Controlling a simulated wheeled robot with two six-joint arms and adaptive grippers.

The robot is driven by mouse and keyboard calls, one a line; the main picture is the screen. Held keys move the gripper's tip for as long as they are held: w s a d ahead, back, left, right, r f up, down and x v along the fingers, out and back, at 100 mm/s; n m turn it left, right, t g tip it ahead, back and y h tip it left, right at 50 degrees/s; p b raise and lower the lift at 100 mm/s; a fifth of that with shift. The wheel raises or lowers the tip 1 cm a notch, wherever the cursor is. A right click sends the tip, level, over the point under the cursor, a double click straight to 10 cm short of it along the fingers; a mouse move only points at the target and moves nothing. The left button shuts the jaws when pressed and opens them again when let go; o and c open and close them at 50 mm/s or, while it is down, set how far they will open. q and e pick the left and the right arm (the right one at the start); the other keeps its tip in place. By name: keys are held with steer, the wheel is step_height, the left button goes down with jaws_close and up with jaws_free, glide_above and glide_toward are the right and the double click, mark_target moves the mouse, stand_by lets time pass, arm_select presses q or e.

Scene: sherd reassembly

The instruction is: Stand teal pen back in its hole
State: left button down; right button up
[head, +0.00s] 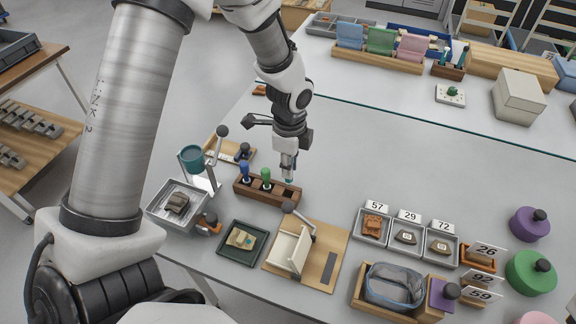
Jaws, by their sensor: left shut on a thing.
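A brown wooden pen block (266,195) stands on the grey table. A blue-capped pen (245,171) and a green-capped pen (266,175) stand upright in its left and middle holes. My left gripper (288,173) points down at the right end of the block, shut on the teal pen. Only a small teal part of the pen (290,181) shows below the fingers, close to the block's top. I cannot tell whether its lower end is inside the hole. My right gripper is not in view.
A teal cup on a stand (192,158) and a metal tray with a sherd (174,206) are left of the block. A dark green tray (242,244) and a wooden board with a white holder (318,262) lie in front.

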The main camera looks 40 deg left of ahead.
mark_target(288, 183)
arm_select(q)
steer(key=f+b, duration=0.2)
steer(key=shift+w+a+f, duration=0.2)
steer(key=shift+a+f, duration=0.1)
steer(key=shift+s+f+b, duration=0.1)
steer(key=shift+f+b, duration=0.3)
steer(key=shift+b, duration=0.35)
steer(key=shift+d+f, duration=0.1)
steer(key=shift+f, duration=0.05)
steer(key=shift+f+b, duration=0.45)
steer(key=shift+f, duration=1)
steer(key=shift+f, duration=0.35)
steer(key=c, duration=1)
jaws_free()
